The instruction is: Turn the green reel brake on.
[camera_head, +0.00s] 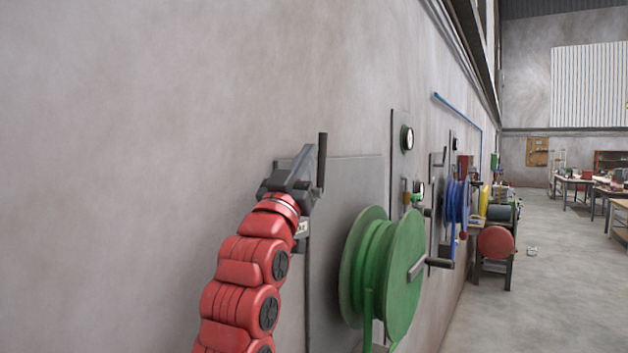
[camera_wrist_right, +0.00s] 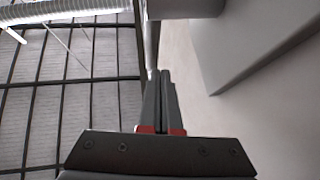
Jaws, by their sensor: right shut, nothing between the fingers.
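The green reel (camera_head: 400,270) is mounted at a grey panel on the wall, right of centre in the head view. A lever with an upright black handle (camera_head: 322,155) stands at the panel's upper left; I take it for the green reel's brake. My right gripper (camera_head: 304,165) is beside the lever, just left of the handle, and partly overlaps its arm. Contact cannot be told. In the right wrist view the fingers (camera_wrist_right: 160,78) are shut together and empty, with a grey bar or plate edge (camera_wrist_right: 270,45) to their right. My left gripper is out of view.
A crank handle (camera_head: 430,263) sticks out from the green reel. A round gauge (camera_head: 407,138) is on the panel above it. A blue reel (camera_head: 455,203) and a red drum (camera_head: 496,242) are farther along the wall. The floor (camera_head: 550,300) at the right is mostly clear.

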